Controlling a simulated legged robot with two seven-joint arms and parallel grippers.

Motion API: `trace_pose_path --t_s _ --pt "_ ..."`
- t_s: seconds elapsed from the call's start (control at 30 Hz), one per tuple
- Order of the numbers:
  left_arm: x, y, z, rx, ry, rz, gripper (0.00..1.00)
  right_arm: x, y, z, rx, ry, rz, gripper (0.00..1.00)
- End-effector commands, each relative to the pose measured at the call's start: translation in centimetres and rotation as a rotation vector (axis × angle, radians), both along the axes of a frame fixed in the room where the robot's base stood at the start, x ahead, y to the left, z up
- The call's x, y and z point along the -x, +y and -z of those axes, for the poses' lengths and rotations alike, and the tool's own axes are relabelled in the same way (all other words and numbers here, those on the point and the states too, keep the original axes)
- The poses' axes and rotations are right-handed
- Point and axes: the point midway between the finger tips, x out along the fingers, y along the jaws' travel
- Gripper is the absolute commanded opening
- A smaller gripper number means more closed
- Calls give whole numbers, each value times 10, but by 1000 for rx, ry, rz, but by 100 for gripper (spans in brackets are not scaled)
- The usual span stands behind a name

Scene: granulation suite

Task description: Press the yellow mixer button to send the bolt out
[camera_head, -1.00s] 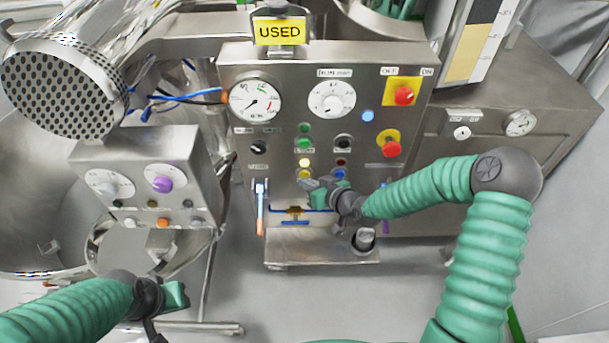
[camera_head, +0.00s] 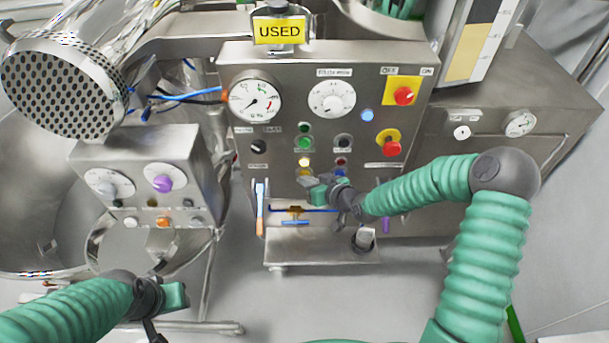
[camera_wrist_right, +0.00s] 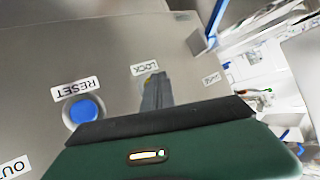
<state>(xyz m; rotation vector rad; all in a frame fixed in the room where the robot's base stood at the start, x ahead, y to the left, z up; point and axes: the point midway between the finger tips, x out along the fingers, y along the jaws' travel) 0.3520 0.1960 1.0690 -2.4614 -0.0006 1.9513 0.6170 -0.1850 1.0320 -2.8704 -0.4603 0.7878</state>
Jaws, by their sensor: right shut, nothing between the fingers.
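A pale lit yellow button (camera_head: 305,162) is on the front of the steel control panel (camera_head: 270,62), below a green button. A second yellow button (camera_head: 304,173) sits just under it, close to my right gripper's tip. My right gripper (camera_head: 308,182) is shut and empty, in front of the panel's lower middle. I cannot tell whether it touches the panel. In the right wrist view its dark fingers (camera_wrist_right: 160,122) lie near a blue button (camera_wrist_right: 84,111) labelled RESET. My left gripper (camera_head: 178,296) hangs low at the left, its jaws unclear. I cannot make out a bolt.
A red knob on yellow (camera_head: 404,96) and a red stop button (camera_head: 391,148) are on the panel's right. A steel shelf (camera_head: 310,247) juts out below, with a metal cylinder (camera_head: 364,238) on it. A smaller control box (camera_head: 145,150) stands left.

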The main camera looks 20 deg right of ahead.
Motion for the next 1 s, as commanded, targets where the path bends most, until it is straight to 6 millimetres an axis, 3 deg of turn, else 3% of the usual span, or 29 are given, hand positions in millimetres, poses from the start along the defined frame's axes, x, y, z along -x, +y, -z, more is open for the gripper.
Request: trace_pose_path --t_s 0.33,0.67,1.0 --pt "0 0 0 0 0 0 36 0 0 0 0 -1 0 0" --pt "0 0 -2 0 0 0 36 16 4 0 0 1 0 0" --pt "0 0 -3 0 0 0 36 19 6 0 0 0 0 0"
